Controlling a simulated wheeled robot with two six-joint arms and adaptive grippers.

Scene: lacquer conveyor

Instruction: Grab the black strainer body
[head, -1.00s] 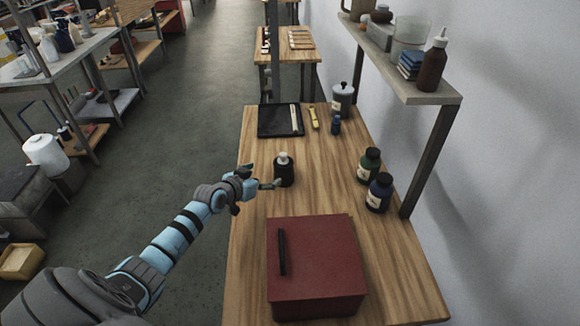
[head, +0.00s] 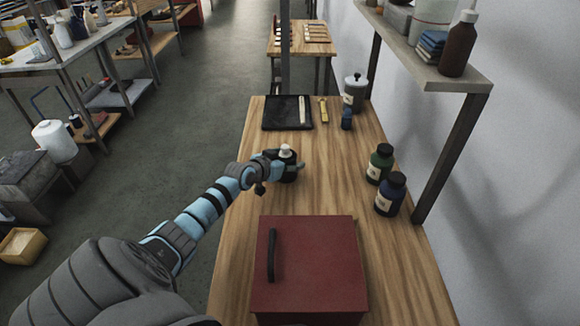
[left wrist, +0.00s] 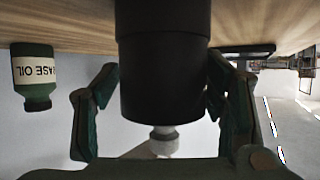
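The black strainer body (head: 288,173) is a dark cylinder with a whitish spout or cap, standing upright on the wooden table left of centre. In the left wrist view, which is upside down, the strainer body (left wrist: 164,75) fills the middle with its pale tip pointing down the picture. My left gripper (head: 284,166) is at the strainer body. Its two dark green fingers (left wrist: 164,85) stand on either side of the body, and the fingertips are partly hidden behind it. The fingers look open around it; firm contact cannot be made out. My right gripper is not in view.
A red box (head: 318,268) with a dark handle stands on the near table. A black tray (head: 280,113), a brush-like tool (head: 323,110) and a lidded jar (head: 354,93) are at the back. A shelf (head: 420,65) overhangs the right.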

